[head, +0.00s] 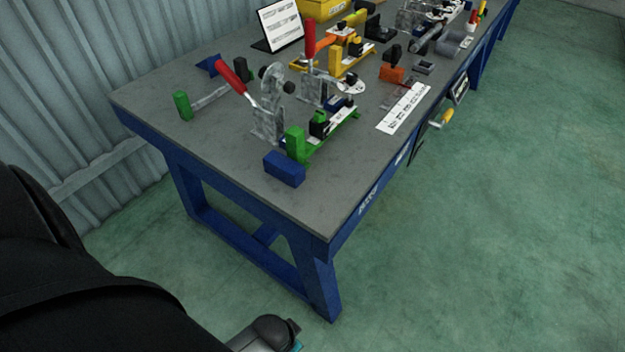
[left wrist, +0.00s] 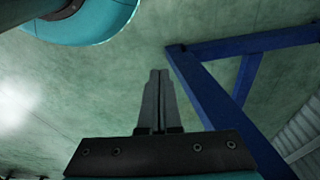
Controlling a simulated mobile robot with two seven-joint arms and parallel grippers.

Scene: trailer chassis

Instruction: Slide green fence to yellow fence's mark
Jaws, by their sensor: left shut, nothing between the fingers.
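The green fence (head: 296,144) stands near the front corner of the grey workbench, at the end of a green rail with a black block and a white scale strip (head: 338,116) on it. The yellow fence (head: 335,60) is on a similar yellow rail farther back. The marks on the scales are too small to read. My left gripper (left wrist: 158,82) shows in the left wrist view, shut and empty, over the floor beside the blue table leg and away from both fences. My right gripper is not in view.
A blue block (head: 284,169) lies in front of the green fence. Toggle clamps with red handles (head: 232,76) stand beside and behind it. A white label sheet (head: 404,108) lies near the right edge. The workbench (head: 310,215) is bare at its near corner. The green floor (head: 480,220) to the right is clear.

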